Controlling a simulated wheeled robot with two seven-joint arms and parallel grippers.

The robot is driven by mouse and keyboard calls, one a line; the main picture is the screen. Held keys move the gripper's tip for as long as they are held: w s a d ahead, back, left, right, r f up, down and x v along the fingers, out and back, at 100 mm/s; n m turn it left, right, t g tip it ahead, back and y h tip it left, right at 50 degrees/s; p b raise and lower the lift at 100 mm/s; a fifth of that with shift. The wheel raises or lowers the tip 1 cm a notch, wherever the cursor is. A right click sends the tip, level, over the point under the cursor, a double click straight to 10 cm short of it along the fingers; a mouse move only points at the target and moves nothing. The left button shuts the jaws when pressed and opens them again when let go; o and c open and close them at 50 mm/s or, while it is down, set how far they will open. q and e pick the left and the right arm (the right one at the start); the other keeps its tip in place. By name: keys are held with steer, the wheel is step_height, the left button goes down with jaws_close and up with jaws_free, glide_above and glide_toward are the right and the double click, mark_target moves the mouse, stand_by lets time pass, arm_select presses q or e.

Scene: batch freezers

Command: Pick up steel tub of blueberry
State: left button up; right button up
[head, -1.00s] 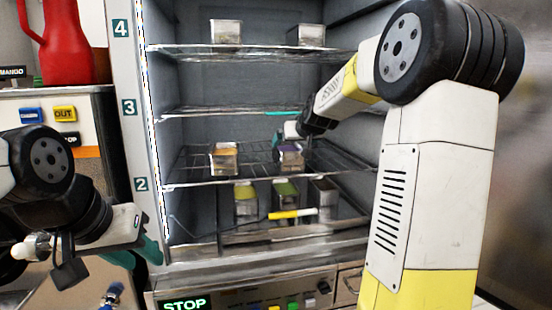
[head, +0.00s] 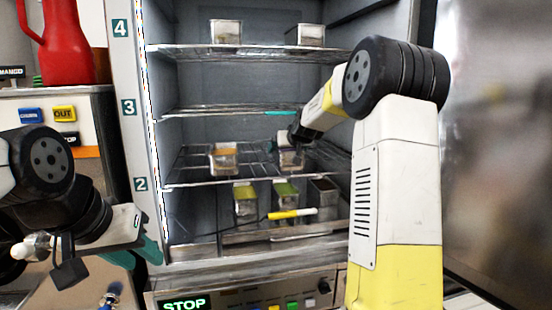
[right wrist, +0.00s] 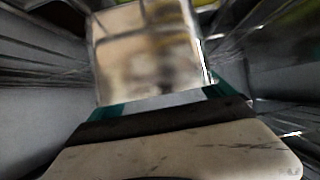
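A steel tub with purple contents (head: 291,160), which looks like the blueberry one, stands on the wire shelf at label 2 in the open freezer. My right gripper (head: 283,142) is right at this tub, partly covering its top. In the right wrist view a steel tub wall (right wrist: 150,55) fills the middle, with teal finger parts (right wrist: 112,111) at its left and right lower edges. Whether they touch it or grip it is unclear. My left gripper (head: 148,250) hangs outside the freezer at the lower left, with no object visible in it.
A tub with orange contents (head: 224,160) stands to the left on the same shelf. Tubs with yellow (head: 245,205) and green (head: 286,203) contents stand below. Two tubs stand on the top shelf (head: 265,48). The shelf above (head: 225,111) is close over my right gripper.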

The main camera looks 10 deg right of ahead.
steer(key=c, duration=1.4)
steer(key=shift+r, duration=0.1)
steer(key=shift+c, duration=0.9)
steer(key=shift+r, duration=0.4)
